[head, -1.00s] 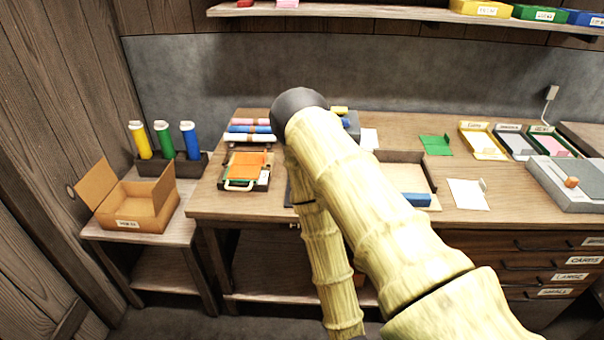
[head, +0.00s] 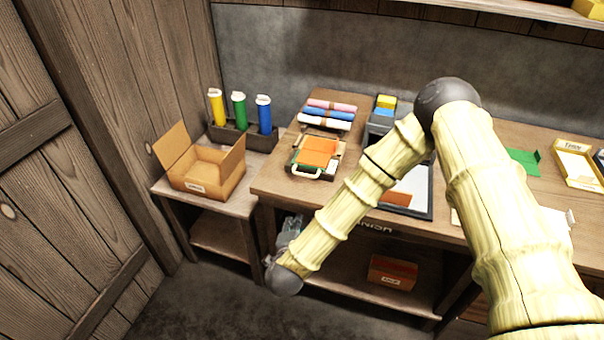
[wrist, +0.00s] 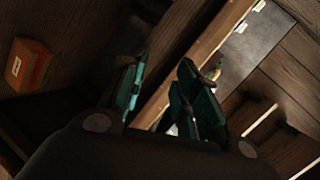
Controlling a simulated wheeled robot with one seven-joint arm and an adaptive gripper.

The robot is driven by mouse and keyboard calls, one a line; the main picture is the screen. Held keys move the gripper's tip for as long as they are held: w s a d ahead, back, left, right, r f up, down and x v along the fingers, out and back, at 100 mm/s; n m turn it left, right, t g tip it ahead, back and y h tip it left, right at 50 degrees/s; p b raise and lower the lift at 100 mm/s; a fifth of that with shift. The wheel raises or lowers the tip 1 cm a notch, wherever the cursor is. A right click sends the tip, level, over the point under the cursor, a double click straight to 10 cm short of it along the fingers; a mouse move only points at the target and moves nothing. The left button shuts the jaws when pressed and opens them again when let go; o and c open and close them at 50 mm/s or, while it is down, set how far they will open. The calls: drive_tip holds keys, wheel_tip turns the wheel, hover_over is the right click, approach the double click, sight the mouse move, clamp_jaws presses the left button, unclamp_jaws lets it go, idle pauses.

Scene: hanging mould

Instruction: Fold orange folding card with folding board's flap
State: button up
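An orange card (head: 318,152) lies on a small dark board at the left end of the workbench, in the head view. A pale loop handle (head: 306,173) shows at the board's front edge, with green and white parts beside it. Whether the handle belongs to the flap is too small to tell. My gripper (head: 291,231) hangs low before the bench's front, below the board, partly behind my wrist. In the wrist view my gripper (wrist: 164,64) has its teal fingers apart with nothing held. The card does not show clearly there.
A dark-framed tray (head: 429,203) with a white sheet and orange-brown piece lies right of the board, partly behind my arm. Rolls (head: 326,115) lie behind the board. An open carton (head: 206,186) stands left. An orange box (head: 392,272) sits on the lower shelf.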

drive_tip(key=w+a+r+m+t+h, duration=0.1)
drive_tip(key=w+r+m+h, duration=0.4)
drive_tip(key=r, duration=0.4)
drive_tip(key=shift+m+y, duration=0.4)
drive_tip(key=shift+y, duration=0.3)
drive_tip(key=p+x, duration=0.1)
drive_tip(key=x, duration=0.2)
drive_tip(key=p+x, duration=0.1)
drive_tip(key=x, duration=0.3)
drive_tip(key=p+x, duration=0.1)
drive_tip(key=x, duration=0.2)
drive_tip(key=shift+w+r, duration=0.25)
drive_tip(key=shift+c, duration=0.5)
clamp_jaws()
